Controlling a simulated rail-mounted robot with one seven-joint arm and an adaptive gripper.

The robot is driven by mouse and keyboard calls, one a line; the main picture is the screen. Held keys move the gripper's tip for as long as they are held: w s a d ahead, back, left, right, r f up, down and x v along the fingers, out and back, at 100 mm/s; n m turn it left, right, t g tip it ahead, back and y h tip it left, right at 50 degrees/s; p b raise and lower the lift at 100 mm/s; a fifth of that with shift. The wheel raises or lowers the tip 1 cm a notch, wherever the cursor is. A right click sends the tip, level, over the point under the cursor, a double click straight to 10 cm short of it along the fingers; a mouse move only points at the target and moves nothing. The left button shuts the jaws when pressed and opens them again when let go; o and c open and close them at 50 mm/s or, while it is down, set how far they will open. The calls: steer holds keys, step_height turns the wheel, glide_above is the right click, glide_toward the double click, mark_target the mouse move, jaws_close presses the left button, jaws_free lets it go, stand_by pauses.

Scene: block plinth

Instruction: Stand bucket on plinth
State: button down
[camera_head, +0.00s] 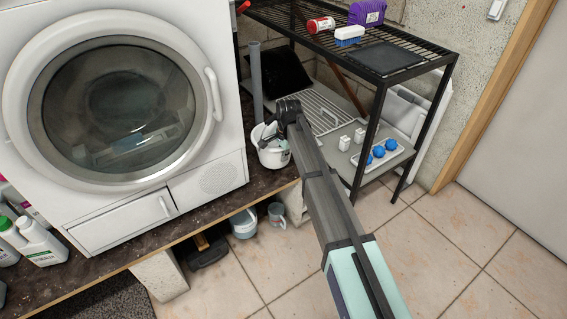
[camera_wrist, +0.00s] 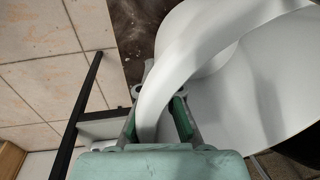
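The white bucket (camera_head: 273,154) is in the head view at the right end of the dark-topped plinth (camera_head: 205,207), to the right of the washing machine. I cannot tell whether its base touches the plinth top. My gripper (camera_head: 268,128) is at the bucket's upper rim. In the wrist view the bucket (camera_wrist: 262,80) fills the right side, and its thick white handle (camera_wrist: 160,90) passes between the fingers of my gripper (camera_wrist: 157,115). The fingers are close together on both sides of the handle. The fingertips are partly hidden by the handle.
A washing machine (camera_head: 115,100) stands on the plinth. A grey pipe (camera_head: 256,80) rises behind the bucket. A black wire rack (camera_head: 350,45) with several items stands to the right. Another bucket (camera_head: 243,223) and a cup (camera_head: 277,214) are low by the plinth. Tiled floor is free at lower right.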

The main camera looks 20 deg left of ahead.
steer(key=shift+f+b, duration=0.3)
steer(key=shift+f, duration=1.3)
steer(key=shift+f, duration=0.1)
steer(key=c, duration=1.3)
jaws_free()
steer(key=r+p, duration=0.1)
steer(key=r, duration=0.3)
steer(key=d+r+p, duration=0.1)
steer(key=r, duration=0.3)
steer(key=s+r+p, duration=0.1)
steer(key=r, duration=0.3)
steer(key=shift+s+d, duration=0.1)
steer(key=shift+d, duration=0.1)
